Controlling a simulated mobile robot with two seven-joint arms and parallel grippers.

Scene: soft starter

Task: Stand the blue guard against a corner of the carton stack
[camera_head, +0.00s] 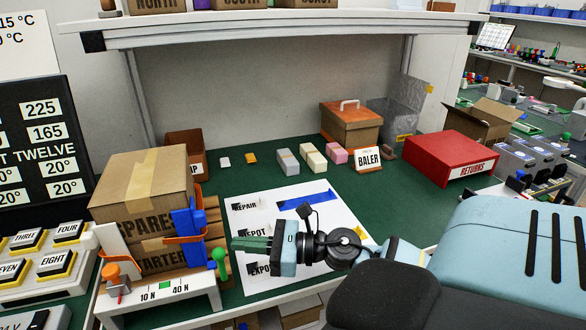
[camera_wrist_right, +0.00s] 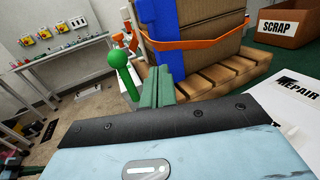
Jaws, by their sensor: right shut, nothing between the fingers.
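The carton stack (camera_head: 135,190) stands at the left of the bench on wooden slats, which show in the right wrist view (camera_wrist_right: 210,85). The blue guard (camera_head: 181,222) stands upright at the stack's front right corner; it also shows in the right wrist view (camera_wrist_right: 165,20). An orange strap (camera_head: 172,239) runs around the stack and crosses the guard. My right gripper (camera_head: 236,243) is shut and empty, its green fingers pointing left, just right of the guard and apart from it. They also show in the right wrist view (camera_wrist_right: 161,88). My left gripper is out of view.
A white gauge stand (camera_head: 165,297) with a green-knobbed lever (camera_head: 219,256) stands in front of the stack, close to my fingers. A white sheet (camera_head: 260,220) with a blue strip (camera_head: 300,200) lies right of the stack. Small blocks, a BALER sign (camera_head: 368,159) and a red RETURNS box (camera_head: 450,158) stand farther back.

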